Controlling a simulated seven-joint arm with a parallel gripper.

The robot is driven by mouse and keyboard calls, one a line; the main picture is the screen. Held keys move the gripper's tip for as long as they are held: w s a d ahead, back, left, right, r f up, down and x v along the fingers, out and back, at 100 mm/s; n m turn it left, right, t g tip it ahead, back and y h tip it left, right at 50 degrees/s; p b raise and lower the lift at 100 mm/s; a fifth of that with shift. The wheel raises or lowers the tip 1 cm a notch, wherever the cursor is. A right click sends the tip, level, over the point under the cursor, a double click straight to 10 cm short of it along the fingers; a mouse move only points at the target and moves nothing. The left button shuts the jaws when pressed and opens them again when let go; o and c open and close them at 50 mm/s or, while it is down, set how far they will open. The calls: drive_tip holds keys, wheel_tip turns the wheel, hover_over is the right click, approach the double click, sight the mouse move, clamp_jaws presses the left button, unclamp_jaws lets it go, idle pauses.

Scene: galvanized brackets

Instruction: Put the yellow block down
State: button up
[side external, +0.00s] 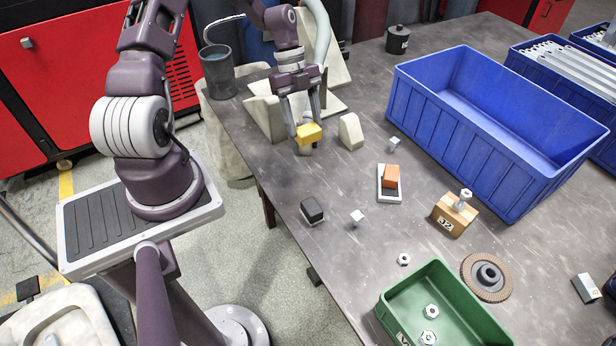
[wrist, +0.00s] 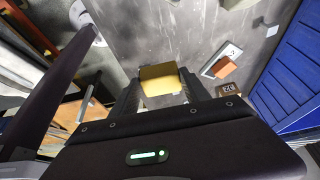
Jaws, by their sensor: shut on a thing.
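The yellow block (side external: 309,134) is between the fingertips of my gripper (side external: 306,128), near the left edge of the table in the side external view. In the wrist view the yellow block (wrist: 162,82) sits between the two dark fingers of my gripper (wrist: 163,92). My gripper is shut on it. The block appears held above the grey table (side external: 350,255); the exact gap beneath it is hard to tell.
A pale wedge-shaped block (side external: 351,132) stands just right of the yellow block. An orange block (side external: 390,176) sits on a small plate. A black block (side external: 312,210), a blue crate (side external: 480,150) and a green bin (side external: 445,275) are nearby.

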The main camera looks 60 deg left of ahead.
wheel_tip(320, 180, down, 14)
drive_tip(key=shift+f, duration=0.25)
idle(0.3)
drive_tip(key=o, duration=1.5)
